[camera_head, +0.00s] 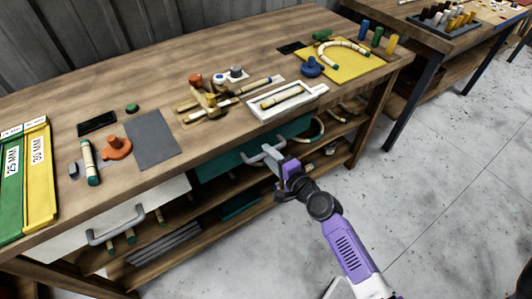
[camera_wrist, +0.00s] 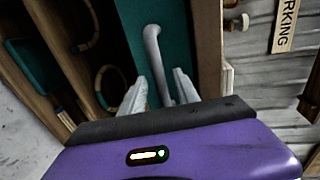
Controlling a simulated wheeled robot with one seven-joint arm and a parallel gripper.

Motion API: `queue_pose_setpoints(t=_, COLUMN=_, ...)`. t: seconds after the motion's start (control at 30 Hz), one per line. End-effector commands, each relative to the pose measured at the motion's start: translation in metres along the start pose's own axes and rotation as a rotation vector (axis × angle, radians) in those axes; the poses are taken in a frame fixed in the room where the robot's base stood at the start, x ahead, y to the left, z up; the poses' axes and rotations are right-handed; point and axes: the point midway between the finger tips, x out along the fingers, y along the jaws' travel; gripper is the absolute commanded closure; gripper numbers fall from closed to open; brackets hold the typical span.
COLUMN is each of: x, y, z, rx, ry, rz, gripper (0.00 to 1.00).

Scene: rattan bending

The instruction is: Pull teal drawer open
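The teal drawer (camera_head: 228,158) is set under the bench top, right of the white drawer, and its front appears close to flush with the bench. Its grey bar handle (camera_head: 265,152) stands out from the front. In the wrist view the teal front (camera_wrist: 135,30) fills the upper middle, and the handle (camera_wrist: 153,50) runs down between my fingers. My gripper (camera_head: 279,170) is at the handle's right part. In the wrist view my gripper (camera_wrist: 160,95) has its two pale fingers apart, one on each side of the handle, with gaps visible. Contact at the fingertips is hard to make out.
A white drawer (camera_head: 125,222) with a grey handle is at the left. The bench top (camera_head: 60,90) holds tools, a white tray (camera_head: 288,101) and a yellow board (camera_head: 350,62). A lower shelf holds rattan rings and a teal box (camera_head: 240,204). The concrete floor in front is clear.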

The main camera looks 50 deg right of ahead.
Motion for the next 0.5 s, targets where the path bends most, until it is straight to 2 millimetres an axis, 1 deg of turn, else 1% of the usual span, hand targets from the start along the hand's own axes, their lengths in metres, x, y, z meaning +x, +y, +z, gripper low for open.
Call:
queue_pose_setpoints(t=0.03, x=0.007, y=-0.001, z=0.000, rx=0.000, ry=0.000, rz=-0.001, gripper=0.62)
queue_pose_setpoints(t=0.1, x=0.013, y=0.000, z=0.000, rx=0.000, ry=0.000, rz=-0.001, gripper=0.62)
queue_pose_setpoints(t=0.2, x=0.019, y=0.000, z=0.000, rx=0.000, ry=0.000, rz=0.000, gripper=0.62)
queue_pose_setpoints(t=0.5, x=0.021, y=0.000, z=0.000, rx=-0.001, ry=0.000, rz=0.000, gripper=0.62)
